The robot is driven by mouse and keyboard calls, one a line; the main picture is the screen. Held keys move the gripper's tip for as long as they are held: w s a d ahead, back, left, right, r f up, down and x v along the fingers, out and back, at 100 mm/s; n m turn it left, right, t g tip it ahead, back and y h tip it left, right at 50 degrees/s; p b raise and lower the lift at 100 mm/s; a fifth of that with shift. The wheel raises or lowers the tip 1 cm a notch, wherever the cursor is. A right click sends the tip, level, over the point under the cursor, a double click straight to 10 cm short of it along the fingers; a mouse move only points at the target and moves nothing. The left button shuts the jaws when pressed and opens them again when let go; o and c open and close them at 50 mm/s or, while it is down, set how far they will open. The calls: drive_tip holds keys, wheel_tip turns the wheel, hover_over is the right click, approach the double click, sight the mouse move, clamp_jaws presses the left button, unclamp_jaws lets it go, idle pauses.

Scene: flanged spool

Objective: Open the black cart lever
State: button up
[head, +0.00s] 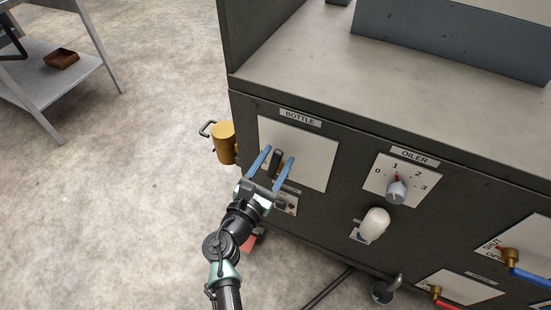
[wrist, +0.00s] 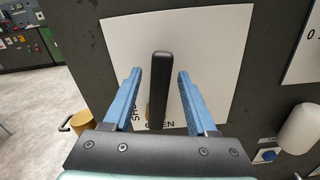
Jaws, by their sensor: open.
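The black lever (head: 276,159) stands out in front of a white plate (head: 318,160) under the label BOTTLE on the dark cabinet. In the wrist view the lever (wrist: 160,85) is a long black bar, upright in the picture, with a brass part partly hidden behind it. The word OPEN shows below it on the plate, and a partly hidden word runs sideways at its left. My gripper (head: 279,154) is open, with one blue finger on each side of the lever. In the wrist view gaps show between the lever and both fingers of my gripper (wrist: 160,73).
A brass cylinder (head: 224,143) with a handle sticks out at the cabinet's left edge. Right of the plate are the OILER knob (head: 396,191) and a white rounded part (head: 375,223). A grey shelf table (head: 75,85) stands far left. The floor between is clear.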

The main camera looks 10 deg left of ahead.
drive_tip(key=p+v, duration=0.2)
drive_tip(key=v, duration=1.1)
drive_tip(key=shift+w, duration=0.1)
